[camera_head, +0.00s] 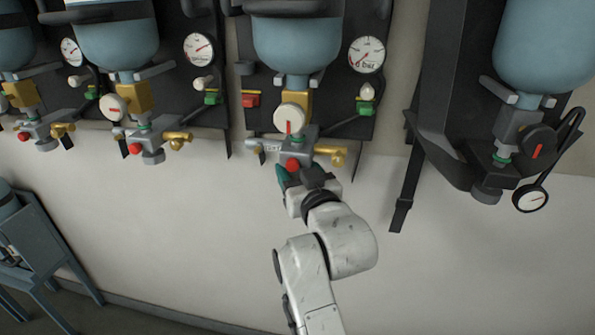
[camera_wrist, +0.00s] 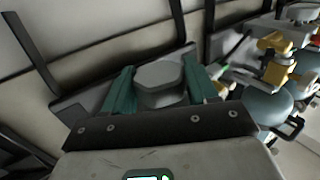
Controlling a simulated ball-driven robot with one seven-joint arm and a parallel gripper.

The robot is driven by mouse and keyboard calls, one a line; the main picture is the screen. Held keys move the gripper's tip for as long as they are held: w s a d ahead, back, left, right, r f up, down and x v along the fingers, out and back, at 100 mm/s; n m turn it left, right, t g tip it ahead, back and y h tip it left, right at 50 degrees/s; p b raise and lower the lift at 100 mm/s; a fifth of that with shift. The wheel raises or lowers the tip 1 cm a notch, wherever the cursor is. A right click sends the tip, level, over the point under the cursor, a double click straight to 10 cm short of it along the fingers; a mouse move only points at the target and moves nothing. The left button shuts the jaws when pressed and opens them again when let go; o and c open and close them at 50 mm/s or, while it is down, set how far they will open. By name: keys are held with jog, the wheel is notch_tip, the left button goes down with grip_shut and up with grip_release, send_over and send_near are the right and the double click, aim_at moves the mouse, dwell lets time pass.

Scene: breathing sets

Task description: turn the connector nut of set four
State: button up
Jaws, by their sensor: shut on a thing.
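Breathing sets hang in a row on the wall. My gripper (camera_head: 301,174) is under the third set from the left (camera_head: 297,40) in the head view. In the wrist view, the green fingers of my gripper (camera_wrist: 160,82) are on either side of a grey faceted connector nut (camera_wrist: 159,78) and shut on it. In the head view this nut is hidden behind my gripper. Just above my gripper are a red button (camera_head: 292,164) and a brass fitting (camera_head: 332,151). I cannot read a set number in either view.
Another set with its nut (camera_head: 152,156) hangs to the left. A further set (camera_head: 545,45) hangs to the right, with a hanging gauge (camera_head: 530,198) and a dark strap (camera_head: 404,195). A blue-grey stand (camera_head: 40,235) is at lower left. The wall below the sets is bare.

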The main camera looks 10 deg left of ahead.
jog(key=shift+a+f, duration=0.1)
jog(key=m+h+b, duration=0.1)
jog(key=m+t+h+b, duration=0.1)
jog(key=b, duration=0.1)
jog(key=shift+f+h+b, duration=0.2)
jog(key=shift+h+b, duration=0.1)
jog(key=shift+h, duration=0.1)
jog(key=shift+r+m+t+h+b, duration=0.1)
jog(key=shift+m+t+h+b, duration=0.25)
jog(key=shift+h+b, duration=0.4)
jog(key=shift+r+b, duration=0.1)
jog(key=shift+b, duration=0.2)
jog(key=shift+r+m, duration=0.1)
jog(key=shift+m, duration=0.15)
jog(key=o, duration=1)
jog(key=shift+c, duration=0.2)
